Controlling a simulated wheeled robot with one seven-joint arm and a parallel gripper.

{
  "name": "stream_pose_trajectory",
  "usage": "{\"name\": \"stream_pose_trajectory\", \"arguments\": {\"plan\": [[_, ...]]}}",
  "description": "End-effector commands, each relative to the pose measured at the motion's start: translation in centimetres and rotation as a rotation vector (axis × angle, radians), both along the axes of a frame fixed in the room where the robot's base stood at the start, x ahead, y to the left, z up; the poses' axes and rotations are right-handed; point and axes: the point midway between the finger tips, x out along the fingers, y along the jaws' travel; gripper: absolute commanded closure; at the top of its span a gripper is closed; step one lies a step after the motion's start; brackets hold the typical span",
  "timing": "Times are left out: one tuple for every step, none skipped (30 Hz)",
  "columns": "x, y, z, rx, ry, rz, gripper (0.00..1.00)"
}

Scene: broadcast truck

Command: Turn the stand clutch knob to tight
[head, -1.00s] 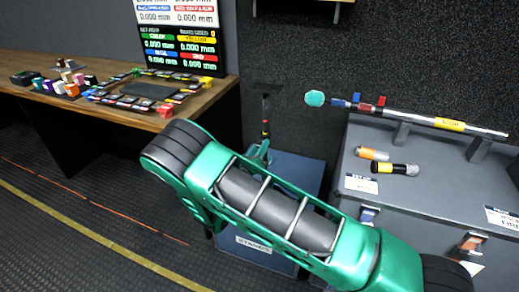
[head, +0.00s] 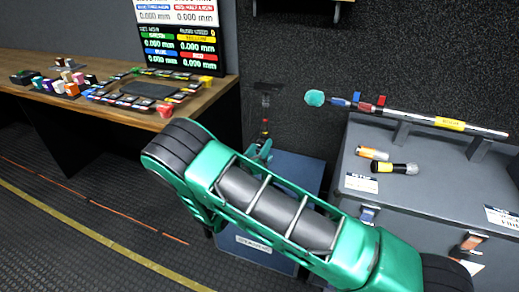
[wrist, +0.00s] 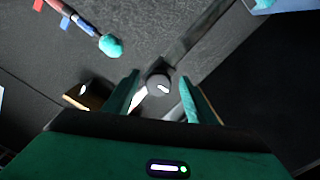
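The stand clutch knob (wrist: 158,85) is a small dark round part with a pale mark, seen between my fingers in the wrist view. A dark flat bar of the stand (wrist: 195,35) runs up and to the right from it. In the head view the thin stand (head: 265,108) rises in front of the dark wall, and the knob cannot be made out there. My gripper (wrist: 162,98) has its two teal fingers apart, one on each side of the knob, with gaps visible. In the head view my gripper (head: 259,152) is small and partly hidden behind my arm.
A boom pole (head: 430,120) with a teal tip (head: 314,98) lies on supports on a grey case (head: 430,175) at right. Two small cylinders (head: 393,168) lie on the case. A wooden desk (head: 120,113) with small coloured items stands left. The floor at lower left is clear.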

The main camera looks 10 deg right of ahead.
Motion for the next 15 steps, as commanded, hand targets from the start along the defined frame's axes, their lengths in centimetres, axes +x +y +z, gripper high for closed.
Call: {"name": "stream_pose_trajectory", "arguments": {"plan": [[0.0, 0.0, 0.1, 0.000, -0.001, 0.001, 0.49], [0.0, 0.0, 0.1, 0.000, -0.001, 0.001, 0.49], [0.0, 0.0, 0.1, 0.000, -0.002, 0.001, 0.49], [-0.1, 0.1, 0.1, 0.000, -0.002, 0.001, 0.49], [-0.2, 0.2, 0.1, 0.000, -0.002, 0.001, 0.49], [-0.4, 0.3, 0.1, -0.001, -0.001, 0.001, 0.49], [-0.6, 0.5, 0.1, 0.000, -0.002, 0.001, 0.49], [-0.9, 0.7, 0.1, 0.000, -0.002, 0.002, 0.49], [-1.3, 1.0, 0.1, 0.000, -0.002, 0.002, 0.49], [-1.7, 1.2, 0.1, 0.000, -0.002, 0.002, 0.49], [-2.2, 1.5, 0.1, -0.001, -0.002, 0.004, 0.49], [-2.9, 1.9, 0.1, -0.002, -0.001, 0.003, 0.49], [-3.3, 2.2, 0.1, -0.001, 0.000, 0.004, 0.49], [-3.8, 2.5, 0.1, 0.000, 0.000, 0.004, 0.49], [-4.5, 2.9, 0.1, 0.000, -0.001, 0.004, 0.49]]}}
